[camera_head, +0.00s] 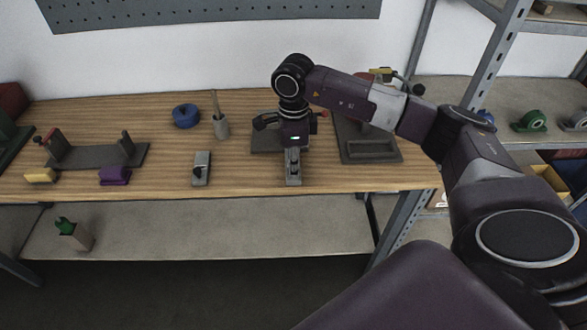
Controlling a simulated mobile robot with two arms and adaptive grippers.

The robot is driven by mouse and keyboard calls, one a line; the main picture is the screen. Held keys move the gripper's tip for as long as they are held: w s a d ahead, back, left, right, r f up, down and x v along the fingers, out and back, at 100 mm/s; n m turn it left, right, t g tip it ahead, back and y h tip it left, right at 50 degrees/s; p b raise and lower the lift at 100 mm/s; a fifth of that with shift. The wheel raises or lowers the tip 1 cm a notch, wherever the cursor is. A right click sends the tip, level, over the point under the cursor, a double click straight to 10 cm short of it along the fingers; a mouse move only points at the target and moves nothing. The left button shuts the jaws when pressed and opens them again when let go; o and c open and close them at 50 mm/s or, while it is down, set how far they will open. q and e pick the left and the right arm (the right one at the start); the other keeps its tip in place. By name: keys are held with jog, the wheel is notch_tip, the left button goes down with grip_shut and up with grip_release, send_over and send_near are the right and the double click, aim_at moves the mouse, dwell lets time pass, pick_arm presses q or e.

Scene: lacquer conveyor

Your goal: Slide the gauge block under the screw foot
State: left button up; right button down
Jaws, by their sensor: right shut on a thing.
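My right gripper (293,160) points down over the middle of the wooden bench. It is shut on a small grey block (293,181) near the bench's front; the block may be the gauge block, but the fingers hide much of it. Just behind is a dark fixture (263,140) with a dark arm on its left and a red knob (323,114) on its right. The gripper hides the middle of this fixture, and I cannot make out the screw foot. My left gripper is not in view.
A grey block with a dark knob (201,170) stands to the left. Further left are a purple block (115,175), a yellow block (41,175) and a grey stand (95,156). A blue ring (186,116) and a brush cup (221,127) stand behind. A dark tray (371,151) lies right.

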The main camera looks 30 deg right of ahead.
jog(key=shift+w+d+f, duration=0.25)
jog(key=shift+w, duration=0.2)
jog(key=shift+w+d+r+b, duration=0.1)
jog(key=shift+w+d+b, duration=0.5)
jog(key=shift+w, duration=0.45)
jog(key=shift+w+d+b, duration=0.45)
jog(key=shift+w+d, duration=0.2)
jog(key=shift+w, duration=0.35)
jog(key=c, duration=1.8)
grip_release()
notch_tip(320, 180, up, 12)
